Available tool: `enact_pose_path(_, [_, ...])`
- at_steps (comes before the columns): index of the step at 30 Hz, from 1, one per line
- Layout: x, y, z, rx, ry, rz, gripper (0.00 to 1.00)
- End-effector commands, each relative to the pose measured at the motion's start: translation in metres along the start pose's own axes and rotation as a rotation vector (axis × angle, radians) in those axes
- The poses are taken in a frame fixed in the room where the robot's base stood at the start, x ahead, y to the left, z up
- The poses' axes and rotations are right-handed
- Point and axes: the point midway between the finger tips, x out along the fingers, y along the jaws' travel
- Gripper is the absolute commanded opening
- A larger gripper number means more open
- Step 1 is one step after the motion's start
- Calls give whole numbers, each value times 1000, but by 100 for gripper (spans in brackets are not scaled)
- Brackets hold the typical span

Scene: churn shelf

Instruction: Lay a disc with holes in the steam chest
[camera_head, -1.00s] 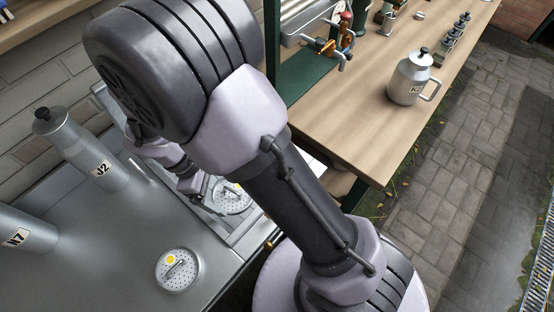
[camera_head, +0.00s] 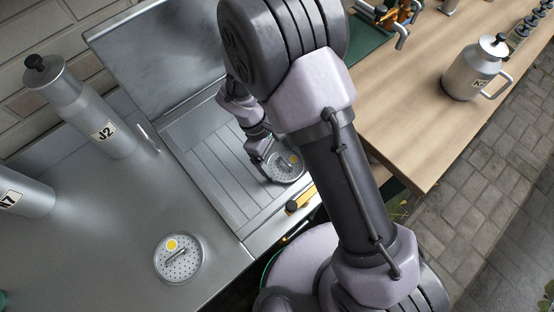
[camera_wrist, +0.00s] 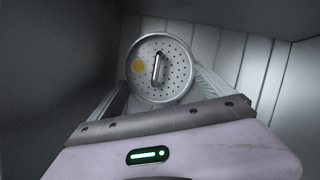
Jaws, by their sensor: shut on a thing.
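The steam chest is an open metal box with a slatted floor (camera_head: 215,160) and a raised lid (camera_head: 160,55) behind it. My gripper (camera_head: 262,155) is shut on the handle of a round disc with holes (camera_head: 284,168), which has a yellow spot. The disc is at the right part of the slatted floor; I cannot tell whether it touches it. In the wrist view the disc (camera_wrist: 175,85) lies flat-facing between the fingers, its bar handle in my gripper (camera_wrist: 157,68), with slats behind. A second holed disc (camera_head: 180,265), also yellow-spotted, lies on the metal counter to the left.
A tall J2 canister (camera_head: 85,110) and another canister (camera_head: 22,195) stand on the metal counter (camera_head: 110,200) at left. A wooden counter (camera_head: 420,130) at right holds a lidded metal jug (camera_head: 472,72). My arm hides part of the chest.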

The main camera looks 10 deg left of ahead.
Motion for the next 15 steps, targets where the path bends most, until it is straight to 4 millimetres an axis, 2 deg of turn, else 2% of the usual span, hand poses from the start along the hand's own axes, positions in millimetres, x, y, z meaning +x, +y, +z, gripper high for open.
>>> enact_pose_path(1, [6, 0, -3, 1, 1, 0, 33])
enact_pose_path(10, [6, 0, -3, 0, 1, 1, 33])
enact_pose_path(11, [6, 0, -3, 0, 2, 1, 94])
enact_pose_path(12, [5, 0, -3, 0, 2, 1, 100])
enact_pose_path(15, [5, 0, -3, 0, 2, 1, 100])
